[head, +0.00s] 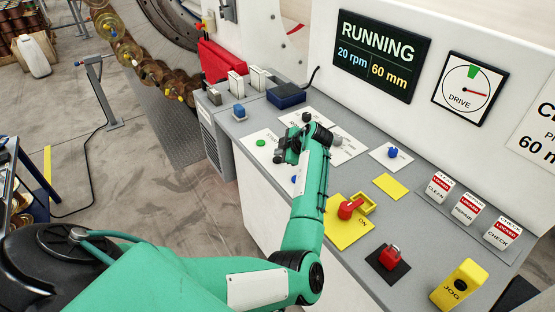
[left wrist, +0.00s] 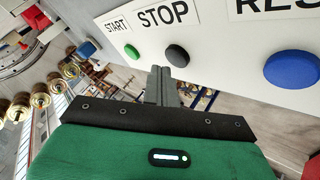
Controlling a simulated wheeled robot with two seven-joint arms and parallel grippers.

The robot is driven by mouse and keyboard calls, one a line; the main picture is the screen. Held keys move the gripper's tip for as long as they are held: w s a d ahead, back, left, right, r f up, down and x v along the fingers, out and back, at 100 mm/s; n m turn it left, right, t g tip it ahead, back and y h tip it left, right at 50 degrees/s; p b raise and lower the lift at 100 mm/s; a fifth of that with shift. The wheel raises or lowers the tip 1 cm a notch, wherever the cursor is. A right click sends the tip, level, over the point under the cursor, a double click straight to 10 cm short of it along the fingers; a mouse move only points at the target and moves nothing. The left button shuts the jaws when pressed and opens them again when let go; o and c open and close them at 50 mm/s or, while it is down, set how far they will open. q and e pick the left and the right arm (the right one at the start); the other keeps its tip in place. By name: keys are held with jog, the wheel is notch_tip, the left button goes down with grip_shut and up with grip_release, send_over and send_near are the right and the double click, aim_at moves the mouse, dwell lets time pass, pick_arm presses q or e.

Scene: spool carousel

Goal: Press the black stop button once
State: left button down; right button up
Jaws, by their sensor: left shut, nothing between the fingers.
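The black stop button (left wrist: 177,56) shows under the STOP label (left wrist: 167,13) in the left wrist view; in the head view I cannot make it out behind my arm. My left gripper (left wrist: 160,70) is shut and empty. Its tips appear close to the stop button, just left of it in the wrist view; I cannot tell whether they touch it. In the head view the left gripper (head: 280,157) hangs over the white label plate on the console, right of the green button. My right gripper is not in view.
The green start button (left wrist: 131,51) and a blue button (left wrist: 292,70) flank the stop button. The display (head: 379,55) reads RUNNING, 20 rpm, 60 mm.

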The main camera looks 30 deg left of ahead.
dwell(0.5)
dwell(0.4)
pick_arm(q)
jog(key=shift+f+b, duration=0.4)
jog(key=shift+b, duration=0.2)
jog(key=shift+f+b, duration=0.4)
jog(key=shift+b, duration=0.05)
dwell(0.4)
jog(key=shift+r, duration=0.15)
jog(key=shift+r+p, duration=0.3)
jog(key=shift+r, duration=0.35)
jog(key=shift+r, duration=0.1)
